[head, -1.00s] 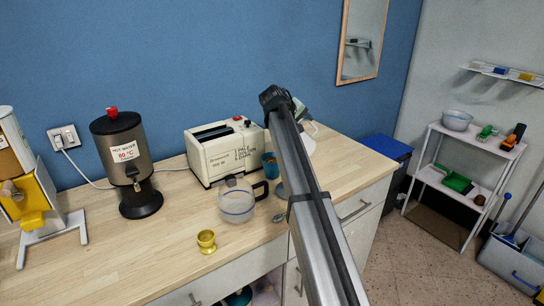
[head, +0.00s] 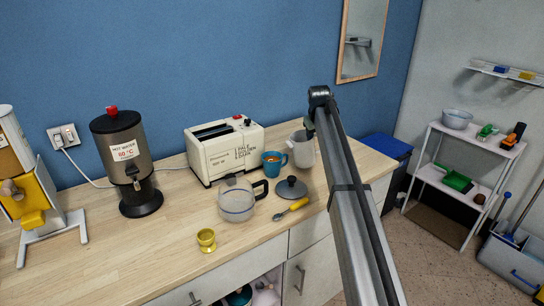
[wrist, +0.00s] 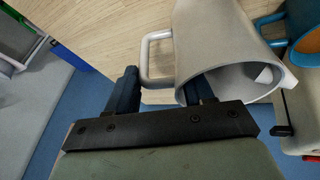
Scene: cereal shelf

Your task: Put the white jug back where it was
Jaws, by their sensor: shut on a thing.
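The white jug (head: 303,152) appears roughly upright at the back right of the counter, just right of the blue mug (head: 274,161). In the wrist view the jug (wrist: 215,40) fills the upper middle, with its handle (wrist: 146,58) to the left. My gripper (wrist: 163,85) is shut on the jug on its handle side, one finger left of the handle and the other at the rim. The exact contact is unclear. In the head view my arm hides part of the jug's right side. I cannot tell whether its base touches the counter.
The cream toaster (head: 225,150) stands behind the glass pot (head: 238,203). A grey lid (head: 291,187), a yellow-handled spoon (head: 291,210) and a gold cup (head: 206,240) lie or stand in front. The counter's right end (head: 365,163) is largely clear. A blue bin (head: 388,147) is beyond it.

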